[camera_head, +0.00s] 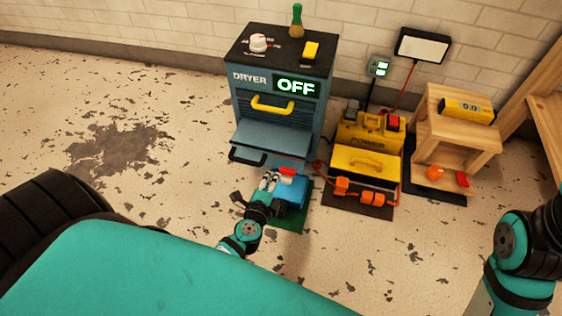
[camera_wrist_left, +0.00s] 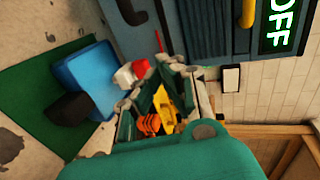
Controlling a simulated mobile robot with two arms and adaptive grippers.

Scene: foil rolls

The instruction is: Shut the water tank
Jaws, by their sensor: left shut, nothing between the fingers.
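A blue tank (camera_head: 292,191) sits on a green mat (camera_head: 297,220) in front of the dryer in the head view. It has a red and white piece (camera_head: 287,171) at its top edge. In the left wrist view the tank (camera_wrist_left: 88,78) shows at the left, with a black part (camera_wrist_left: 68,108) and the red and white piece (camera_wrist_left: 128,74) near my fingers. My left gripper (camera_head: 268,181) is shut and empty, just left of the tank. It partly hides the tank; I cannot tell whether they touch. My right gripper is out of view.
The dryer (camera_head: 251,110) stands behind, reading OFF, with a lower tray (camera_head: 268,138) sticking out over the tank's back. A yellow machine (camera_head: 362,160) with orange parts stands to the right, beside a wooden stand (camera_head: 455,130). Floor left of the tank is clear.

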